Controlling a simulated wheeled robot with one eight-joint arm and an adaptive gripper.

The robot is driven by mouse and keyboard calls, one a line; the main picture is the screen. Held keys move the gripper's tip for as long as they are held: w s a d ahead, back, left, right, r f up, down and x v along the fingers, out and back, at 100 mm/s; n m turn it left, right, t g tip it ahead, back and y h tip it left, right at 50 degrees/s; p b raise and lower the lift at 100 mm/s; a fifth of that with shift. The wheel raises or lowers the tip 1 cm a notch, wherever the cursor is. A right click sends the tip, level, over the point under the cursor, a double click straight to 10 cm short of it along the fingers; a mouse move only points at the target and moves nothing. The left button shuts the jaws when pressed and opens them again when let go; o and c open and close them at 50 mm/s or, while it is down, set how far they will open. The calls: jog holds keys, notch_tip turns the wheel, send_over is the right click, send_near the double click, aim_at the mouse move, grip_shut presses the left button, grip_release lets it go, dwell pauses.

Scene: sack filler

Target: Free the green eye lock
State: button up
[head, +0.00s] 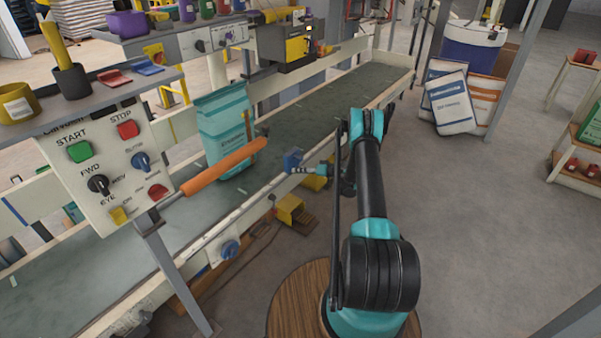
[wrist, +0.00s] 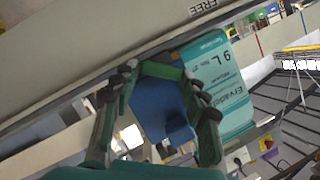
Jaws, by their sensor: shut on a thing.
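In the wrist view, a small green bar (wrist: 162,70), apparently the green eye lock, spans the gap between the fingertips of my gripper (wrist: 161,75). The fingers are closed on its ends. A blue block-like part (wrist: 158,104) shows between the fingers, close to the green bar. A label reading FREE (wrist: 203,7) is on the pale rail above. In the head view, my gripper (head: 303,167) is at the near conveyor rail, with a blue part (head: 292,160) at its tip. The green bar cannot be made out there.
A teal sack (head: 226,130) stands on the conveyor belt (head: 330,112), left of my gripper. A blue knob (head: 230,249) sits lower on the conveyor side.

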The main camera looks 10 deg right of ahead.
jog(key=o, duration=1.1)
jog(key=shift+o, duration=0.2)
jog(key=v, duration=1.2)
